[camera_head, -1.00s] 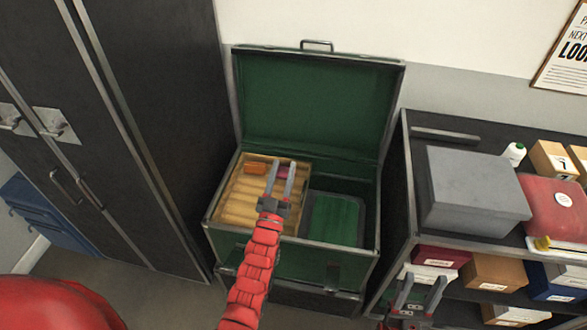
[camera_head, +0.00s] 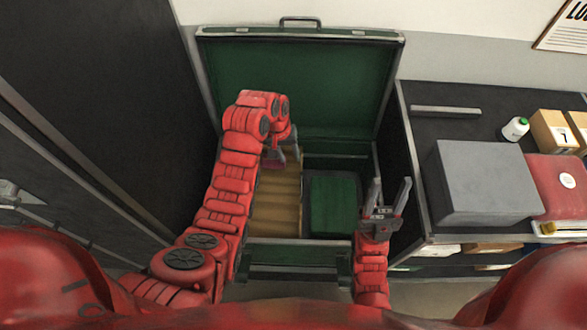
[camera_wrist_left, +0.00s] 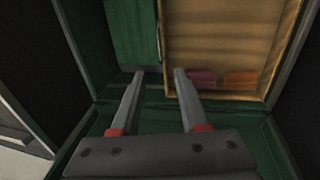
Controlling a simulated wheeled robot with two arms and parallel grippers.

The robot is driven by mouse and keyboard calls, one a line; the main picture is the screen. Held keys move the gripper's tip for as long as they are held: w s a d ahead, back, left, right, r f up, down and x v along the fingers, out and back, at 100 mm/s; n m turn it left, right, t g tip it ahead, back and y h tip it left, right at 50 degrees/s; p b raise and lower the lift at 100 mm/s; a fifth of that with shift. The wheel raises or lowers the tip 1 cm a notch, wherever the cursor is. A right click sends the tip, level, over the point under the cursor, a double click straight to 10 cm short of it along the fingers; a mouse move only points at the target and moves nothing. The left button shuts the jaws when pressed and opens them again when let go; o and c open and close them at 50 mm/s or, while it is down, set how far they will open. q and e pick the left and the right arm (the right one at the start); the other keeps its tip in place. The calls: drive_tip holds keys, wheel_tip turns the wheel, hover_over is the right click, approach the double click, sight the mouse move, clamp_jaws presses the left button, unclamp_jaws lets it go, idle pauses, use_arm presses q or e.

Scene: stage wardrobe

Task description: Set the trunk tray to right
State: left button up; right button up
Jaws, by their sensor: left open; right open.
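The open trunk (camera_head: 300,247) has a green lining and its lid stands up at the back. The pale wooden tray (camera_head: 276,206) sits in its left part; my left arm covers much of it. It also shows in the left wrist view (camera_wrist_left: 225,45), with a pink item (camera_wrist_left: 203,77) and an orange item (camera_wrist_left: 240,77) at one end. My left gripper (camera_head: 282,152) is open near the tray's back end. In the left wrist view its fingertips (camera_wrist_left: 159,73) appear either side of the tray's side wall; contact is unclear. My right gripper (camera_head: 388,186) is open and empty at the trunk's right edge.
A green block or pad (camera_head: 333,204) lies in the trunk's right part. A dark shelf unit (camera_head: 412,170) stands close on the right, bearing a grey box (camera_head: 485,180), a red case (camera_head: 556,190) and a small white bottle (camera_head: 515,129). A dark cabinet (camera_head: 130,90) stands close on the left.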

use_arm(q)
drive_tip(key=b, duration=0.7)
approach(301, 185)
drive_tip(key=f+p, duration=0.1)
drive_tip(key=f, duration=0.2)
drive_tip(key=d+f+p, duration=0.1)
drive_tip(key=f, duration=0.2)
drive_tip(key=shift+d+f, duration=0.25)
drive_tip(key=shift+f, duration=0.55)
clamp_jaws()
